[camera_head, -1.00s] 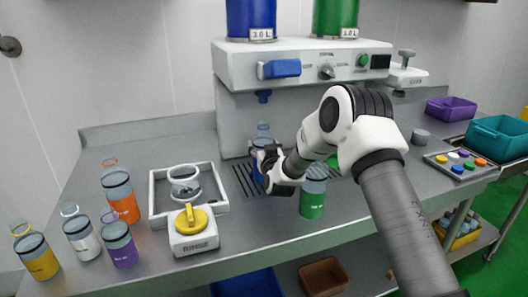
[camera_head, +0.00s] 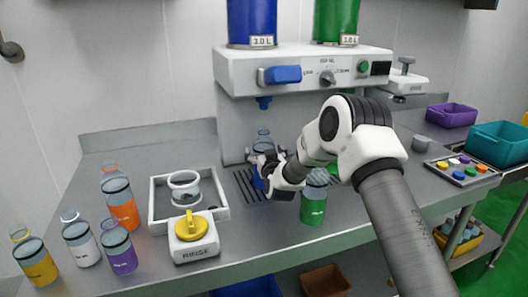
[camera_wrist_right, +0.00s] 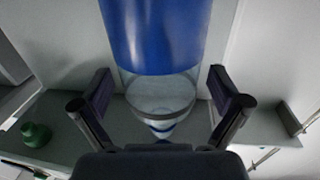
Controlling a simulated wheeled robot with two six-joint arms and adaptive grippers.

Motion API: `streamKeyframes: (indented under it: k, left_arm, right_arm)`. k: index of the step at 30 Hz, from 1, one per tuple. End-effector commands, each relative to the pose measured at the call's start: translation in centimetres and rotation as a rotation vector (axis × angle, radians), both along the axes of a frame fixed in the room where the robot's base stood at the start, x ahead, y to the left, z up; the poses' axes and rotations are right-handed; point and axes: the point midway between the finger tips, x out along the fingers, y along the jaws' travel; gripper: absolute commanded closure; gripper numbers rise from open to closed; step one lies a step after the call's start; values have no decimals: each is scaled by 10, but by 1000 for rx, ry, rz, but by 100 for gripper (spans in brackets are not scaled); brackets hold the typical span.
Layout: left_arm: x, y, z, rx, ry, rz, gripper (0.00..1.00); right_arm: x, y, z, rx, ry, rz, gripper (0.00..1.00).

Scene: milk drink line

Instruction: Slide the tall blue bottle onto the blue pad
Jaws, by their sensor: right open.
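The tall blue bottle (camera_head: 263,142) has a clear top and a blue label. It stands upright under the machine's blue spout, partly hidden by my right gripper (camera_head: 268,166). In the right wrist view the bottle (camera_wrist_right: 162,40) is large, with its blue label at the top and clear part below. The fingers of my right gripper (camera_wrist_right: 160,100) are spread on either side of it, with gaps showing. The blue pad is not visible; the gripper and bottle may hide it. My left gripper is out of view.
A green bottle (camera_head: 313,204) stands close to the right of my gripper. A slotted drip grate (camera_head: 245,187) lies at the machine's foot. A white tray (camera_head: 156,205), a rinse unit (camera_head: 194,250) and several other bottles are on the left.

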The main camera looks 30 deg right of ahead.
Motion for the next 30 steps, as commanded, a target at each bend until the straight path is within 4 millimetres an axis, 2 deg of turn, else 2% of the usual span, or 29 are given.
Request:
streamKeyframes:
  k: [4, 7, 15, 18, 30]
  left_arm:
    - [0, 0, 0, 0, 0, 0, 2]
    - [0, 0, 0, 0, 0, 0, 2]
    - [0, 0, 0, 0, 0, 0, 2]
    - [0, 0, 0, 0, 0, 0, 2]
    - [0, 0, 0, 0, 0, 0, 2]
  right_arm:
    - [-5, 2, 0, 1, 0, 0, 2]
    - [-19, 7, 0, 2, 2, 0, 2]
    - [-83, 32, 0, 2, 2, 1, 2]
    - [-100, 39, -1, 2, 2, 1, 2]
    - [-131, 50, 0, 0, 1, 0, 2]
